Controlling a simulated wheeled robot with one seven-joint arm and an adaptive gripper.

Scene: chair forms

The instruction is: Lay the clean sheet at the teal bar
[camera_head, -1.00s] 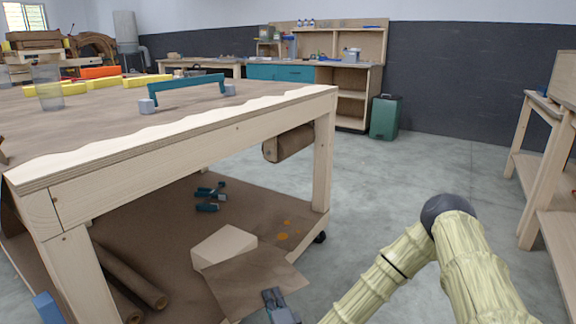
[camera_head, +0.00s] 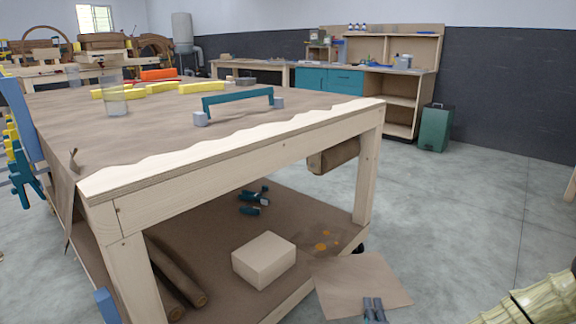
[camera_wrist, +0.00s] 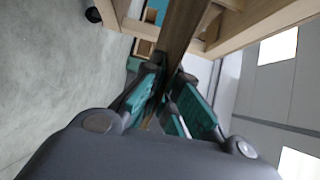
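A brown sheet (camera_head: 362,285) shows low in the head view, in front of the workbench's right front leg. My gripper (camera_head: 374,305) is at its near edge, shut on it. In the wrist view the sheet (camera_wrist: 180,45) is seen nearly edge-on as a brown strip between the teal finger pads of my gripper (camera_wrist: 168,90). The teal bar (camera_head: 238,98) stands on the bench top, raised between two grey end blocks, near the wavy pale front edge. The sheet is lower than the bench top and apart from the bar.
The workbench (camera_head: 250,163) has a brown-covered top with a clear cup (camera_head: 115,98) and several yellow blocks. Its lower shelf holds a pale box (camera_head: 264,259), brown rolls (camera_head: 178,280) and teal clamps (camera_head: 254,199). Floor right of the bench is clear to a green bin (camera_head: 435,128).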

